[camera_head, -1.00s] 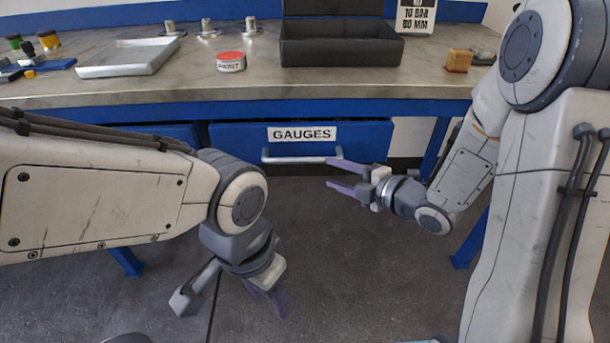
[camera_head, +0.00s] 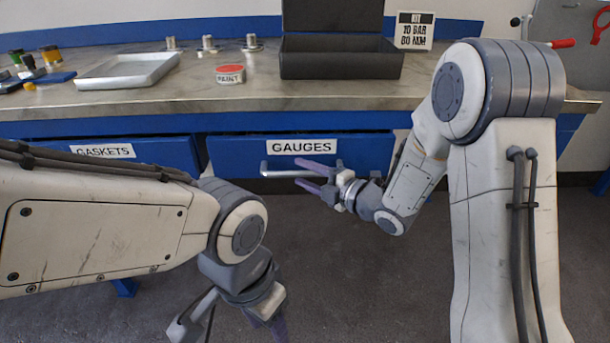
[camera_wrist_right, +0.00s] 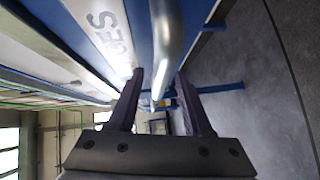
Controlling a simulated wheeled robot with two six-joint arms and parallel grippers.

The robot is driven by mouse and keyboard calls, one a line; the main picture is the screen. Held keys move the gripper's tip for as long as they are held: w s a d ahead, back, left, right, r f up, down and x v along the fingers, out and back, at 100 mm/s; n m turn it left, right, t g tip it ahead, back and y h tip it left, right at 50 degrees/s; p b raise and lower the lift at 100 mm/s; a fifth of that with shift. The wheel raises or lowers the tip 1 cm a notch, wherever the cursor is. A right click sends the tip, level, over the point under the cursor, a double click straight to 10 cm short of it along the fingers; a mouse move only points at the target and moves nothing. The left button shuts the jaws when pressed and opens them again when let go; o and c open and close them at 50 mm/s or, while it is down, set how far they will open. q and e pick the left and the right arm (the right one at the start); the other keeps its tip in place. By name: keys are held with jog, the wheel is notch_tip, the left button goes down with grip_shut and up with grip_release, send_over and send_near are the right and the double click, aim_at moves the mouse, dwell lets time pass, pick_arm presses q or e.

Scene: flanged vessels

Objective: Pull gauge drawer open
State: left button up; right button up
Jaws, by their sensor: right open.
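The blue gauge drawer (camera_head: 232,150) sits under the bench top with a white GAUGES label (camera_head: 301,146). It looks shut or nearly so. Its silver bar handle (camera_head: 277,173) runs across the lower front. My right gripper (camera_head: 299,174) is open at the handle, its lilac fingers pointing left and overlapping it. In the right wrist view the handle (camera_wrist_right: 167,40) runs between the open fingers (camera_wrist_right: 159,76); contact cannot be told. My left gripper (camera_head: 266,322) hangs low in front of the bench, fingers down, away from the drawer; its opening is unclear.
A GASKETS drawer (camera_head: 150,153) lies to the left, partly behind my left arm. The floor (camera_head: 360,275) before the drawer is clear.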

jog(key=shift+a, duration=0.1)
grip_shut()
dwell(1.4)
